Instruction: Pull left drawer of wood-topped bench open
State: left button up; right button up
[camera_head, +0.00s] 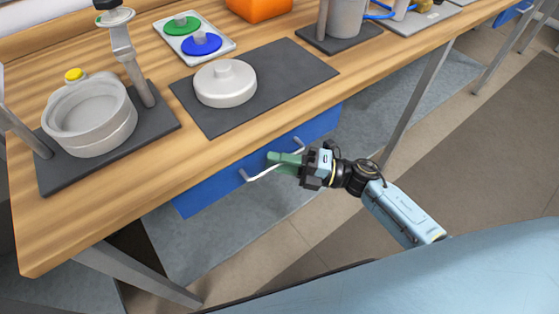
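The blue drawer (215,190) sits under the front edge of the wood-topped bench (200,165). Its front shows below the worktop, and I cannot tell whether it stands slightly out. A pale bar handle (259,174) runs along the drawer front. My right gripper (280,162) is at the handle, its green fingers pointing left and covering the middle of the bar. The handle seems to pass at or between the fingers. Whether they are closed on it is not clear. My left gripper is not in view.
On the worktop stand a grey pot (90,118) on a dark mat, a pale round lid (225,84) on another mat, and a tray (222,48) with green and blue knobbed discs. An orange box (260,8) is behind. A bench leg (415,105) stands right of the drawer.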

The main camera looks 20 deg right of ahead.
grip_shut()
dwell(0.4)
